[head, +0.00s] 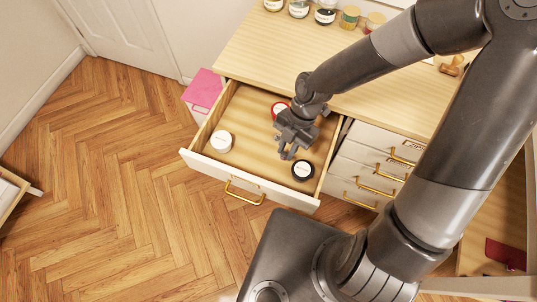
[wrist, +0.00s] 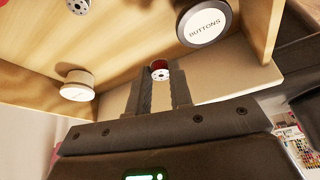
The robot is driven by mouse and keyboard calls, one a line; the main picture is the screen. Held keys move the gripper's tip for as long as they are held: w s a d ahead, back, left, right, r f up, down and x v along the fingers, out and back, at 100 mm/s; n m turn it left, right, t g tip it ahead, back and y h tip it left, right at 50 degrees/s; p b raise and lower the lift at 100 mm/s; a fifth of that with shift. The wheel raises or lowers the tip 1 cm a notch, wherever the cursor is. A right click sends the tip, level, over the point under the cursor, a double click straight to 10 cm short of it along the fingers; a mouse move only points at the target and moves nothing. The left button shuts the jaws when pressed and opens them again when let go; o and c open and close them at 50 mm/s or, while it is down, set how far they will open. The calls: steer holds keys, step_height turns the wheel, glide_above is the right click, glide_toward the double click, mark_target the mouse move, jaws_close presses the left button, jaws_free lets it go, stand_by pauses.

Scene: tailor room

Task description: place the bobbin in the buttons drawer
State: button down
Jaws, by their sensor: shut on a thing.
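The buttons drawer (head: 245,115) is pulled open from the wooden cabinet; it also shows in the wrist view (wrist: 130,30). My gripper (head: 288,155) is over the open drawer, pointing down. In the wrist view my gripper (wrist: 161,82) is shut on a small bobbin (wrist: 160,69) with a red body and a pale, holed end face, between the fingertips. The bobbin is hidden or too small to make out in the head view. How high it is above the drawer floor I cannot tell.
Another holed pale disc (wrist: 78,5) shows in the wrist view. Closed drawers (head: 365,170) are at right. Jars (head: 325,12) line the countertop.

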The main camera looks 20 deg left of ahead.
glide_above(265, 165)
steer(key=w, duration=0.1)
steer(key=f, duration=0.3)
steer(key=shift+w+d, duration=0.15)
steer(key=shift+d, duration=0.2)
steer(key=shift+f, duration=2.1)
steer(key=c, duration=1.3)
jaws_free()
steer(key=shift+f, duration=0.1)
steer(key=v, duration=1.2)
